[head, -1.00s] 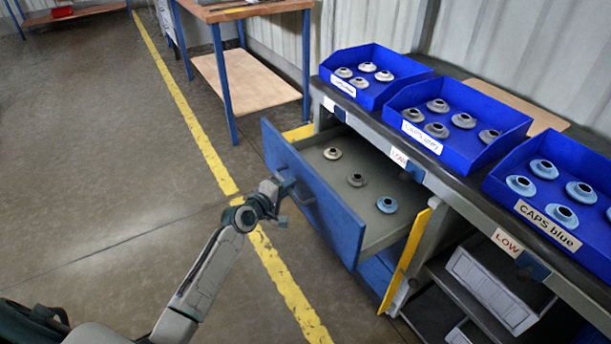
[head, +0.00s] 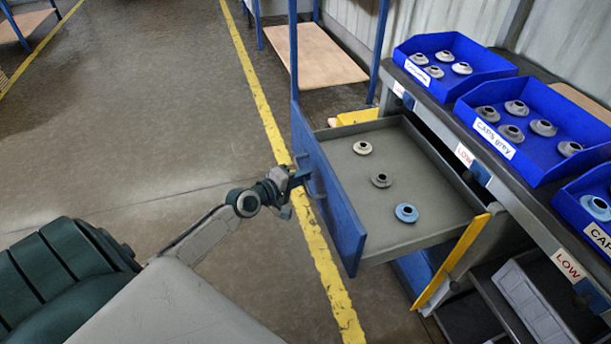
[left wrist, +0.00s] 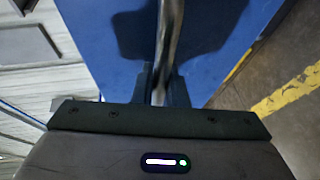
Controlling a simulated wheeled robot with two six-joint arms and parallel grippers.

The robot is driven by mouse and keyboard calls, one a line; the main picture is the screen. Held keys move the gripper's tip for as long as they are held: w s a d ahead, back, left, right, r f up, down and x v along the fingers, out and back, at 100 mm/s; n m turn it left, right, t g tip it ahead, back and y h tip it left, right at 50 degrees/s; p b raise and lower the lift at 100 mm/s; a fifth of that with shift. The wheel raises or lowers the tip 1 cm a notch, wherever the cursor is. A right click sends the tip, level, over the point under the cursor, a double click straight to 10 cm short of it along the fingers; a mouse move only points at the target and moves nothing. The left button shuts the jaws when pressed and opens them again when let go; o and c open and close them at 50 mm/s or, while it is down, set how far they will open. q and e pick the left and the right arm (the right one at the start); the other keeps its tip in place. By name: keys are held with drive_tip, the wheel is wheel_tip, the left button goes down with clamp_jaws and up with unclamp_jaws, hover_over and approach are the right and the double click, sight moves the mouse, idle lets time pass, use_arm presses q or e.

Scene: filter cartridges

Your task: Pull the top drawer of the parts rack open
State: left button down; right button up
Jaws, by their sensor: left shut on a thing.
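The top drawer (head: 420,208) of the parts rack (head: 528,200) is pulled well out. Its grey tray holds three caps in a row: a cream one (head: 362,148), a grey one (head: 381,180) and a light blue one (head: 406,213). My left gripper (head: 296,180) is at the outer side of the blue drawer front (head: 335,200). In the left wrist view its fingers (left wrist: 160,85) are shut on the drawer's bar handle (left wrist: 168,40). My right gripper is in neither view now.
Blue bins with caps stand on the rack top: a back bin (head: 450,50), a middle bin (head: 545,120) and a partly cut-off near bin (head: 575,205). A white bin (head: 540,310) sits below. A wooden-shelved table (head: 315,55) stands behind. The floor left of the drawer is clear.

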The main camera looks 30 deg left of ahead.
use_arm(q)
drive_tip(key=c, duration=1.5)
unclamp_jaws()
drive_tip(key=shift+o, duration=0.2)
drive_tip(key=shift+s, duration=0.1)
drive_tip(key=p+v, duration=0.1)
drive_tip(key=v, duration=0.9)
drive_tip(key=shift+s+a+p, duration=0.15)
drive_tip(key=shift+s+p, duration=0.15)
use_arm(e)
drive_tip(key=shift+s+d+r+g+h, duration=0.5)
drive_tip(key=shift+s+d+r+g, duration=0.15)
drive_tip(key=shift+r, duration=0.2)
